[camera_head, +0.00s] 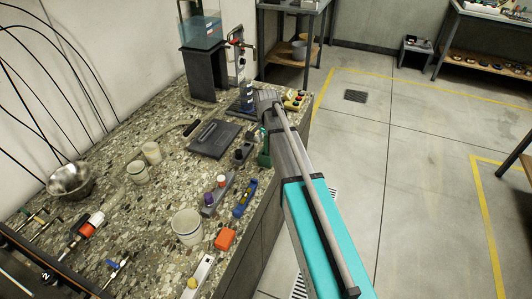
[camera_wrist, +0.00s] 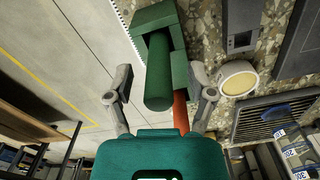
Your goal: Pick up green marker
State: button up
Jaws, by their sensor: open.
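In the wrist view a dark green cylinder (camera_wrist: 158,75), which looks like the green marker, points toward the camera from a green block (camera_wrist: 180,15). My gripper (camera_wrist: 160,92) is open, with one grey finger on each side of the cylinder's end and a gap to both. I cannot tell how far the cylinder reaches between the fingers. A red-orange piece (camera_wrist: 180,112) shows behind, near the right finger. In the head view the green block (camera_head: 264,157) stands at the counter's right edge, partly hidden by my arm; the marker itself is not clear there.
A round cream-topped item (camera_wrist: 238,78) lies close to the right finger. On the stone counter (camera_head: 165,200) are a dark plate (camera_head: 214,139), an orange block (camera_head: 225,239), cups and a metal bowl (camera_head: 70,180). Open floor (camera_head: 430,160) lies right of the counter.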

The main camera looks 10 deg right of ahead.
jog(key=shift+f+b, duration=0.65)
jog(key=shift+f, duration=0.25)
grip_shut()
